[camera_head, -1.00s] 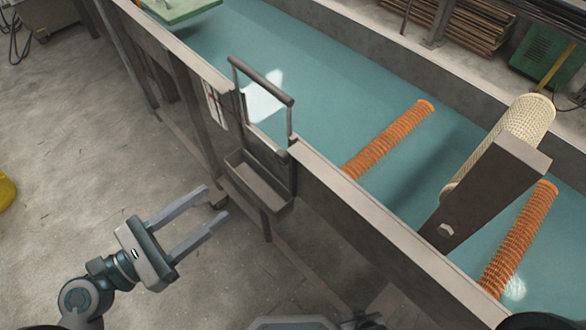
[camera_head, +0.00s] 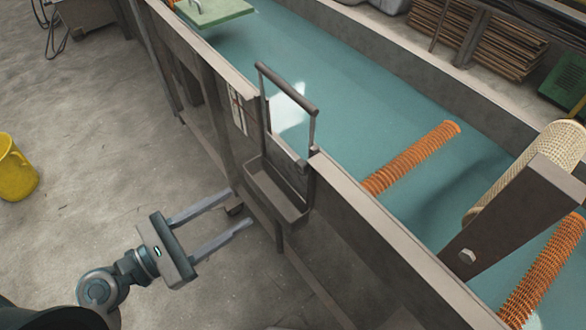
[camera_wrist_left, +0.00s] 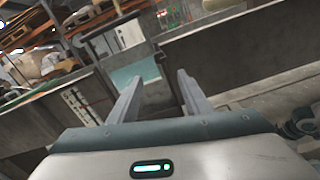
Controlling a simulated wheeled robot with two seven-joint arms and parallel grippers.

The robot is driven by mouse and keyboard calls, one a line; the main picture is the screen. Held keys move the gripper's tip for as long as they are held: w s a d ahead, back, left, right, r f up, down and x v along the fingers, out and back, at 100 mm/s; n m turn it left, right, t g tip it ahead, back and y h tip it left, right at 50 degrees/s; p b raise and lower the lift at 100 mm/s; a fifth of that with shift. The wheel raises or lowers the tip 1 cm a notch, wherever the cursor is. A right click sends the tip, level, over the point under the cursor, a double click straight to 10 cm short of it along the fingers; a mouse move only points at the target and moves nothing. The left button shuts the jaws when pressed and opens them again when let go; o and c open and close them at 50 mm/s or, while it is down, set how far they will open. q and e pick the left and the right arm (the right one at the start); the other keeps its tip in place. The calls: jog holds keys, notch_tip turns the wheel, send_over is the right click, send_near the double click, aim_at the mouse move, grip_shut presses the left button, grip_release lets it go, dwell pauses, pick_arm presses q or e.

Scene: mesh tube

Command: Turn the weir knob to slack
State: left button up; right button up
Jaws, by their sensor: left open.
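The weir gate (camera_head: 263,113), a grey frame with a bar handle on top, stands in the tank's near wall. A small open trough (camera_head: 277,195) hangs on the wall's outer face below it. No knob can be told for certain; a small dark round part (camera_head: 235,211) shows low by the wall, between my fingertips in the picture. My left gripper (camera_head: 241,207) is open and empty, left of the trough and pointing at the wall. In the left wrist view its spread fingers (camera_wrist_left: 160,77) point toward the gate opening, with nothing between them. My right gripper is not in view.
The tank wall (camera_head: 385,232) runs diagonally to the lower right. Blue-green water (camera_head: 365,110) fills the tank, with orange mesh tubes (camera_head: 412,158) and a cream mesh roll (camera_head: 530,165). A yellow bucket (camera_head: 15,170) stands at far left. The floor between is clear.

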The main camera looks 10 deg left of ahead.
pick_arm(q)
jog(key=p, duration=0.4)
send_near(298, 170)
jog(key=x, duration=0.5)
jog(key=shift+s+r, duration=0.1)
jog(key=shift+r, duration=0.15)
jog(key=shift+x, duration=1.15)
jog(key=shift+w+d+f, duration=0.15)
jog(key=shift+w+d, duration=0.35)
jog(key=shift+w, duration=0.05)
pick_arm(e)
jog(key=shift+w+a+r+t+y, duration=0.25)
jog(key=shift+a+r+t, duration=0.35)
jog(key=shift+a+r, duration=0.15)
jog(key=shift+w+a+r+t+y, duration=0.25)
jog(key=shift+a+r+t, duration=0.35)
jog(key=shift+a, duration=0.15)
pick_arm(q)
jog(key=c, duration=1)
